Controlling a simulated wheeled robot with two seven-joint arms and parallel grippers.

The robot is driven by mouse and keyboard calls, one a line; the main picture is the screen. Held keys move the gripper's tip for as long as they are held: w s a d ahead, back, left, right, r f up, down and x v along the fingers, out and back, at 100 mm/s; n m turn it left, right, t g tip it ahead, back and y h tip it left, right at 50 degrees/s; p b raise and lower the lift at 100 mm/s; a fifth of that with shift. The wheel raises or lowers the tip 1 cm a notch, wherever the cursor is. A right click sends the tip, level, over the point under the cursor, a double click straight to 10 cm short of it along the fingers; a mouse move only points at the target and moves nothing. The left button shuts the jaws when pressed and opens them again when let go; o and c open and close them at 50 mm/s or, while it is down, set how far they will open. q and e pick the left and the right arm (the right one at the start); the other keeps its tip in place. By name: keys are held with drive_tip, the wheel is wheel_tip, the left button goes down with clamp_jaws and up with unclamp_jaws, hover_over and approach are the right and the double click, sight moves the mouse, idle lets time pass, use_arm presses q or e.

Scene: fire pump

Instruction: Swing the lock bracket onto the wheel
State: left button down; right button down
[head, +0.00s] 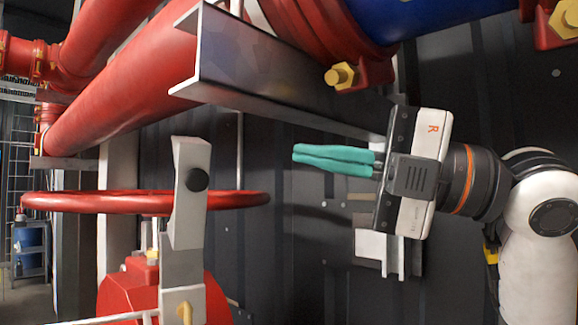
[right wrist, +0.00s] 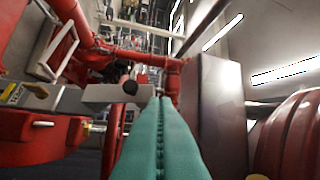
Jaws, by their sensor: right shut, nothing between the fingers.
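The red handwheel (head: 90,203) lies flat at the left of the head view, above a red valve body (head: 130,290). The grey lock bracket (head: 185,235) stands upright and crosses in front of the wheel's right part, with a black knob (head: 196,180) near its top. I cannot tell whether it touches the rim. My right gripper (head: 296,155) has its teal fingers shut and empty, pointing left, to the right of the bracket and apart from it. In the right wrist view the fingers (right wrist: 162,105) point towards the bracket (right wrist: 98,93). My left gripper is out of view.
A grey steel beam (head: 290,95) runs just above my right gripper. Red pipes (head: 125,85) and a blue pipe section (head: 430,15) are higher up. A small grey wall bracket (head: 372,245) sits below the gripper. Between bracket and fingertips there is free room.

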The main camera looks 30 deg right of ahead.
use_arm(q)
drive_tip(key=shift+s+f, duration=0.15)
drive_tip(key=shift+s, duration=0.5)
